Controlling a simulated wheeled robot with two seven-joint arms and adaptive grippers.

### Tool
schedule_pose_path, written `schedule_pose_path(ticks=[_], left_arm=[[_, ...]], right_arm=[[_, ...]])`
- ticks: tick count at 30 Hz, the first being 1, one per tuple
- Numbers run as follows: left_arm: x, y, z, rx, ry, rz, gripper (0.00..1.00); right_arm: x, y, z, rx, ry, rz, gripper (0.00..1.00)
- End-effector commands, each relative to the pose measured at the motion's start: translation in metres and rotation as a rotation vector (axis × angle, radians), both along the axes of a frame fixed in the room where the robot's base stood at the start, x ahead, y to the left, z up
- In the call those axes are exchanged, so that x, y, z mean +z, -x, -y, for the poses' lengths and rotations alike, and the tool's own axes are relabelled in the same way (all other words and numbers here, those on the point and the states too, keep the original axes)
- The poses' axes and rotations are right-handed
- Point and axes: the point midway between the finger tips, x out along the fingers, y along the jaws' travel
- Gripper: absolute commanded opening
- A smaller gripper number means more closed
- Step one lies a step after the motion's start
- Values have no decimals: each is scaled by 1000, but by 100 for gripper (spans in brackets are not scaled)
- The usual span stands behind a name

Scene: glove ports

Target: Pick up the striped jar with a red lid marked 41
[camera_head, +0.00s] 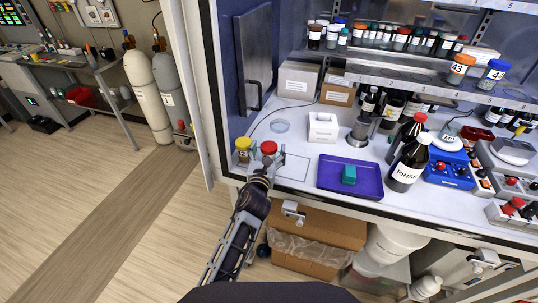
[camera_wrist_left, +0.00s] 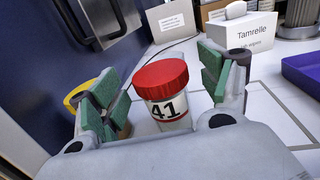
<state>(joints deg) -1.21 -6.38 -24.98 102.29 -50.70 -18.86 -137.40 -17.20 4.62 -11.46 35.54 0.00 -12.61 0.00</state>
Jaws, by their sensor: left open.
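The jar with a red lid (camera_head: 269,148) stands upright near the front left of the cabinet's work surface. The jar's lower part is partly hidden by the gripper body. My right gripper is not in view.
A yellow-lidded jar (camera_head: 243,150) stands close left of the red-lidded one. A purple tray (camera_head: 330,183) with a teal block, a white wipes box (camera_head: 323,128) and a rinse bottle (camera_head: 408,163) are to the right. The cabinet door (camera_head: 255,60) is at the back left.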

Motion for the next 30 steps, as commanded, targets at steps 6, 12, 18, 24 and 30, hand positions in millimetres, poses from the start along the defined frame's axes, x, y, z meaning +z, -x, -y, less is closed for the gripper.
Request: schedule_pose_path(ticks=[6,12,18,24,30], left_arm=[[-1,-4,1,0,0,-1,78],[-1,-4,1,0,0,-1,78],[0,-4,1,0,0,-1,74],[0,-4,1,0,0,-1,48],[0,-4,1,0,0,0,27]], right_arm=[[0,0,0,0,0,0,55],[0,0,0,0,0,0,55],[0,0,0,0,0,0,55],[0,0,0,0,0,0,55],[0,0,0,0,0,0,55]])
